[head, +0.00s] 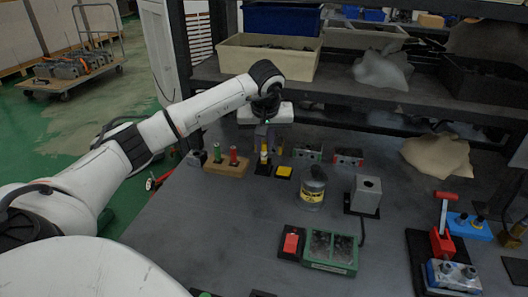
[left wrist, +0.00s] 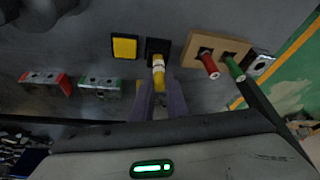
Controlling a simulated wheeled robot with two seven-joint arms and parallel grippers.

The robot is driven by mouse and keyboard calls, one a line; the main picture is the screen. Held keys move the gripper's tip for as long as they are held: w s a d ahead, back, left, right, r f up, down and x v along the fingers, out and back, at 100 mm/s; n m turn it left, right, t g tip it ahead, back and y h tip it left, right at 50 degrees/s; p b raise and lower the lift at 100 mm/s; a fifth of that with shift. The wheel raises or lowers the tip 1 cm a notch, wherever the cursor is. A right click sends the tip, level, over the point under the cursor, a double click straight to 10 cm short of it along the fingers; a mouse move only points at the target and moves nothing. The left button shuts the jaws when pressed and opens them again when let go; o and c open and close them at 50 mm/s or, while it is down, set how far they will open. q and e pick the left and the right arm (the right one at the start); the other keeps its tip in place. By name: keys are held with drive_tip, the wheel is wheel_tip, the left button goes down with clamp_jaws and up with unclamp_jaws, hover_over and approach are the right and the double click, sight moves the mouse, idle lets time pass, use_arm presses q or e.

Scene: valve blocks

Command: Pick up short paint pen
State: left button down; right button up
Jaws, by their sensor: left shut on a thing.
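A short yellow paint pen (head: 264,157) with a pale band stands upright at a small black holder (head: 263,170) on the dark table. My left gripper (head: 265,141) comes down on it from above and is shut on its upper part. In the left wrist view the yellow pen (left wrist: 158,70) sits between the fingertips (left wrist: 160,88), with its far end at the black square holder (left wrist: 157,46). I cannot tell whether the pen is clear of the holder. My right gripper is not in view.
A wooden block (head: 228,169) holds a red pen (head: 233,155) and a green pen (head: 217,153) just left. A yellow square (head: 284,172) lies close on the right. A glass jar (head: 312,190) and a grey block (head: 366,194) stand further right. Shelves rise behind.

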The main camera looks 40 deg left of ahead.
use_arm(q)
wheel_tip(320, 180, up, 10)
drive_tip(key=shift+r, duration=0.1)
idle(0.4)
drive_tip(key=shift+d, duration=0.1)
idle(1.4)
